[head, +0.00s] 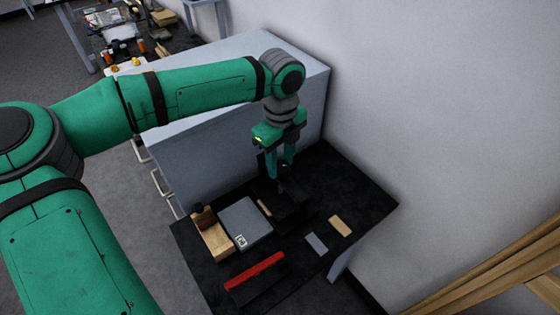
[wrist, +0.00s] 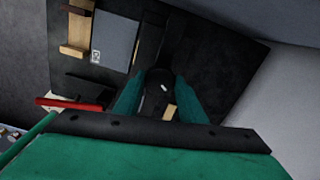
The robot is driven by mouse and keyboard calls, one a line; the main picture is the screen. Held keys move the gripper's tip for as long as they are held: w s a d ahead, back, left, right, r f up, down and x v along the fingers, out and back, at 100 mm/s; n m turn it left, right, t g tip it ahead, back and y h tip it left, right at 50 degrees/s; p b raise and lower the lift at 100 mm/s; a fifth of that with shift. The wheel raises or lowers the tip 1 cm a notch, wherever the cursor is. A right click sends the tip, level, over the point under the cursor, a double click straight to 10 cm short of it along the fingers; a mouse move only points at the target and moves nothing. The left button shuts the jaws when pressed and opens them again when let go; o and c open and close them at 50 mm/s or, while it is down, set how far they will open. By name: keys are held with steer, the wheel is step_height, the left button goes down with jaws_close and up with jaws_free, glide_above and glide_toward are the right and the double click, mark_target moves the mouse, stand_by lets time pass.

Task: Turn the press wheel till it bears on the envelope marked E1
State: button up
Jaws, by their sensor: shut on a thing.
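My gripper (head: 280,178) points down over the black table, its two green fingers closed on a dark part, which I take to be the press wheel (wrist: 158,82). A small white mark shows on it in the wrist view, between the fingers (wrist: 160,98). The dark press (head: 290,207) blends into the black tabletop, so its plate and any gap are unclear. A tan strip (head: 264,208) shows at the press's left side; it may be an envelope. No E1 marking is legible, and I cannot tell whether the press touches anything.
A grey flat slab (head: 245,222) with a white label lies left of the press, beside a wooden holder (head: 212,236). A red-topped bar (head: 255,270) stands at the front. A grey card (head: 316,243) and tan card (head: 340,226) lie right. A wall bounds the right.

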steer(key=m, duration=0.7)
steer(key=shift+d, duration=0.1)
steer(key=m, duration=0.6)
steer(key=shift+m, duration=0.4)
steer(key=m, duration=1.4)
steer(key=o, duration=1.1)
steer(key=shift+c, duration=0.2)
